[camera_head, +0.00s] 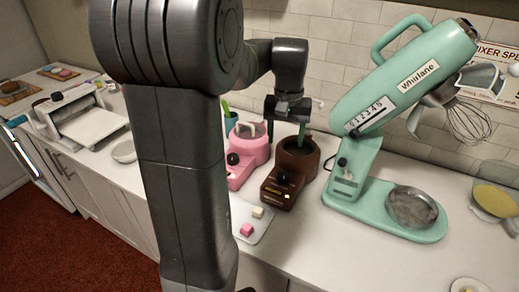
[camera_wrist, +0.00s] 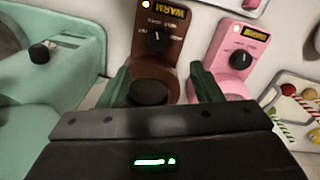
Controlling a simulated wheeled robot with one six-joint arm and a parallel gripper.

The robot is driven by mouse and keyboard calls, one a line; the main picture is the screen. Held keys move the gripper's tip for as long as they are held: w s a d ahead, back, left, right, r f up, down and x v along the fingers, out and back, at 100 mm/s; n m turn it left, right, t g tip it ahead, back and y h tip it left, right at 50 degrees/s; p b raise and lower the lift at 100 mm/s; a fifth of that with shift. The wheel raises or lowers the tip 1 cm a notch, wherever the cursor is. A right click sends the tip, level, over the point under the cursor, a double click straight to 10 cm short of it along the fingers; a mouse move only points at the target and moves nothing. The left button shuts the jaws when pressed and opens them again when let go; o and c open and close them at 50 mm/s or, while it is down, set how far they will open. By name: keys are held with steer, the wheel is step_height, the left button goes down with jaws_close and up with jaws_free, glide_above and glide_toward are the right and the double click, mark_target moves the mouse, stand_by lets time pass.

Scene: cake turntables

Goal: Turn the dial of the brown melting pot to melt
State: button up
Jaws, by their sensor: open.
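The brown melting pot (camera_head: 277,186) stands on the counter left of the mint mixer. In the wrist view its brown front panel (camera_wrist: 174,30) carries a black dial (camera_wrist: 158,40) with a pale pointer mark. The panel's display reads WARM, upside down in this view, and a small light glows beside it. My gripper (camera_head: 286,130) is over the rear of the brown pot, above its round bowl. In the wrist view my gripper (camera_wrist: 161,82) has its green fingers spread, with nothing between them being gripped. The dial lies beyond the fingertips, apart from them.
A pink melting pot (camera_head: 239,171) with its own black dial (camera_wrist: 241,59) stands close beside the brown one. The mint mixer (camera_head: 346,182) stands to the right. A white tray (camera_head: 258,234) with small cubes lies in front of the pots. The wall is close behind.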

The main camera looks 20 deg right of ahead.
mark_target(284, 174)
steer(key=f, duration=0.9)
steer(key=f+p, duration=0.1)
steer(key=f, duration=0.3)
steer(key=shift+w+d+f, duration=0.25)
steer(key=shift+d+f, duration=0.05)
steer(key=shift+d, duration=0.05)
steer(key=c, duration=1)
